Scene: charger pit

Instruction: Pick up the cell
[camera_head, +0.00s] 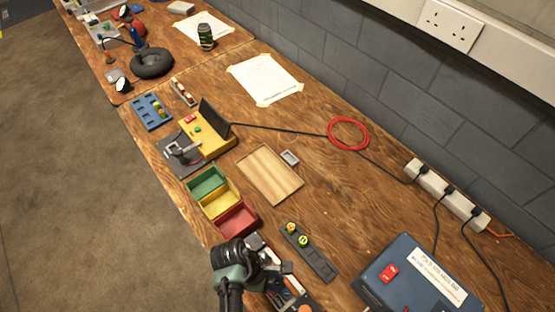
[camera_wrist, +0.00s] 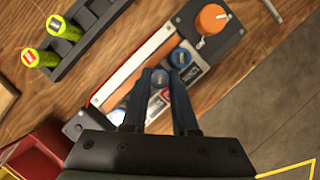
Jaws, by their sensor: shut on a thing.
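In the wrist view my gripper (camera_wrist: 162,82) is shut on a blue-topped cell (camera_wrist: 160,77). The cell stands between the fingertips, and its lower part is hidden. It is over or in the charger (camera_wrist: 130,68), a dark device with an orange knob; I cannot tell whether it is lifted clear.
A dark rack (camera_head: 318,261) with two green-yellow cells lies beside the charger. Green, yellow and red bins (camera_head: 238,220) stand to the left of the rack. A wooden tray (camera_head: 270,174) lies behind. A blue box (camera_head: 415,275) with a red switch stands at right. Bench between is clear.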

